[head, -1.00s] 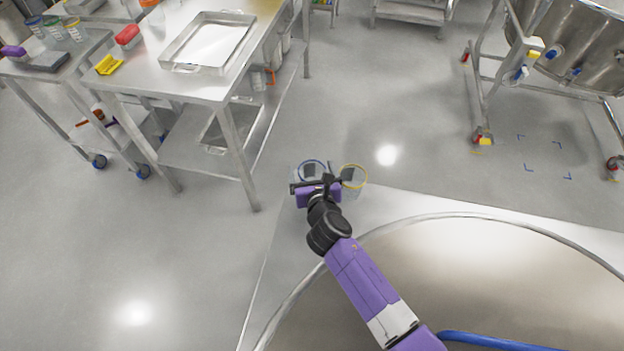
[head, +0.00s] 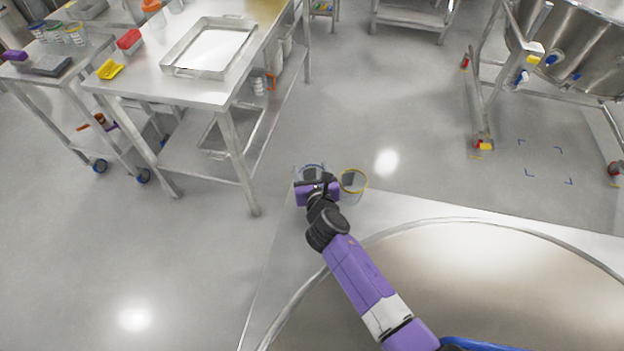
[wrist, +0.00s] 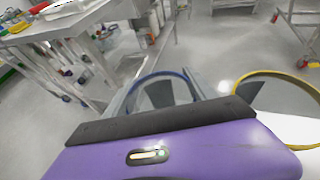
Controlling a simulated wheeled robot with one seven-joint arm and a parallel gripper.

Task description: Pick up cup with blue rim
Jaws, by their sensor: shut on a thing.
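The clear cup with the blue rim (head: 309,168) stands at the far left corner of the pale surface in the head view, partly hidden behind my gripper (head: 318,182). In the wrist view its blue rim (wrist: 160,76) arcs just ahead of my gripper (wrist: 165,100), between the two fingers. My gripper is shut on this cup. A similar clear cup with a yellow rim (head: 353,181) stands close to the right, and shows at the right edge of the wrist view (wrist: 285,78).
A large round metal vessel (head: 480,280) fills the lower right. A steel table (head: 150,85) with a metal tray (head: 210,72) and scoops stands at the upper left. Open floor (head: 400,130) lies beyond the cups.

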